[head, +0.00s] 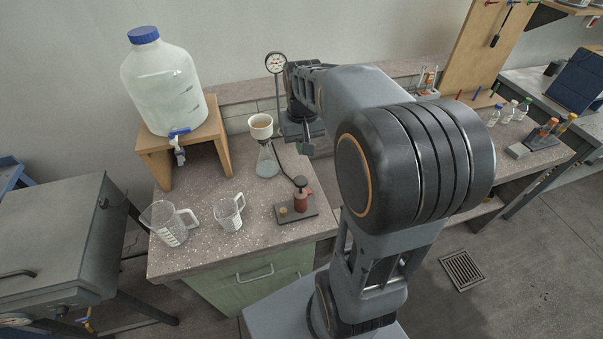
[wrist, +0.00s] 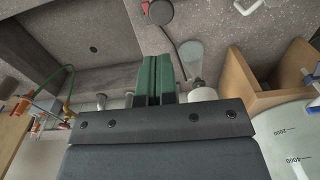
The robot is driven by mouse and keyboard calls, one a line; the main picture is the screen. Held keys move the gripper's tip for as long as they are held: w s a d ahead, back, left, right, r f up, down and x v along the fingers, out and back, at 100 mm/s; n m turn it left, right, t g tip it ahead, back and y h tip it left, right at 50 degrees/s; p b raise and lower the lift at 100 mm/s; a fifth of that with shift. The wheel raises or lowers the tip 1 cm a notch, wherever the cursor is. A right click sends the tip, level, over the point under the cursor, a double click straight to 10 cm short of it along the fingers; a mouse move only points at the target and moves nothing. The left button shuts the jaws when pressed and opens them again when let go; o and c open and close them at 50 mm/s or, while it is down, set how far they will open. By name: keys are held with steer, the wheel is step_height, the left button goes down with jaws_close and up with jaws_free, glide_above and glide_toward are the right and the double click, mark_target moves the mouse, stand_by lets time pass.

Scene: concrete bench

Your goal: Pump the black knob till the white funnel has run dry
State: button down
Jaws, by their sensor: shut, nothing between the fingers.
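The hand pump has a black knob (head: 300,181) on top of a red body (head: 302,200) and stands on a dark base plate at the bench's front right. The white funnel (head: 260,121) sits on a glass flask (head: 268,163) behind it; a dark hose runs from the flask toward the pump. The funnel's contents are too small to make out. My gripper (head: 307,149) is above the bench, right of the funnel and behind the knob, apart from both. In the wrist view its green fingers (wrist: 157,62) are together and empty. The flask (wrist: 190,58) shows beside them.
A large carboy (head: 163,85) with a blue tap stands on a wooden stand (head: 153,146) at the back left. Two clear measuring jugs (head: 165,222) stand at the front left. A pressure gauge (head: 276,63) rises behind the funnel.

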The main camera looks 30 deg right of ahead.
mark_target(302, 181)
step_height(302, 181, down, 11)
steer(key=shift+f+p, duration=0.2)
steer(key=shift+p, duration=0.3)
steer(key=shift+f, duration=0.1)
step_height(302, 181, down, 4)
steer(key=b, duration=0.3)
steer(key=shift+f, duration=0.15)
steer(key=shift+s, duration=0.1)
steer(key=shift+a, duration=0.1)
steer(key=shift+r, duration=0.25)
step_height(302, 181, up, 14)
steer(key=p, duration=0.2)
steer(key=shift+r, duration=0.1)
stand_by(1.1)
